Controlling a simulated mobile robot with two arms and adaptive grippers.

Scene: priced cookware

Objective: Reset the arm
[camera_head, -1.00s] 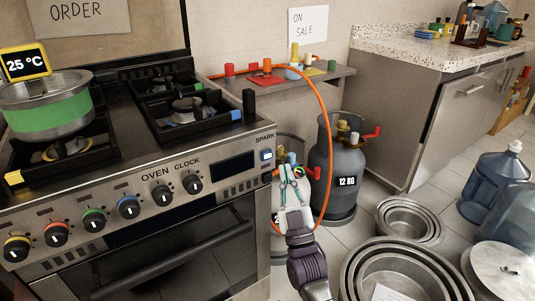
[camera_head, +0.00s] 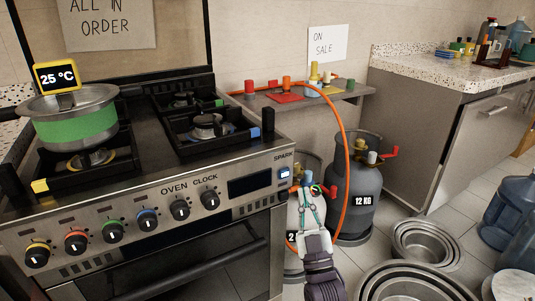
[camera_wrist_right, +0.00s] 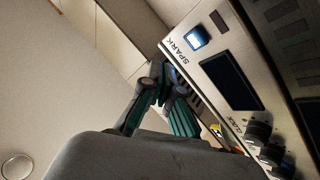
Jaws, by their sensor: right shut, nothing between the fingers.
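My right gripper (camera_head: 311,203) is low in the head view, in front of the gas cylinders and beside the stove's right front corner. Its fingers are shut and hold nothing. In the right wrist view the gripper (camera_wrist_right: 168,80) shows from behind, with the stove panel and its spark button (camera_wrist_right: 197,37) to the right. My left gripper is not in view.
The stove (camera_head: 150,205) fills the left, with a green-banded pot (camera_head: 75,130) on it. A grey 12 KG cylinder (camera_head: 353,205) and an orange hose (camera_head: 349,150) are close to the right gripper. Metal pans (camera_head: 428,245) and blue water jugs (camera_head: 508,212) stand on the floor at right.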

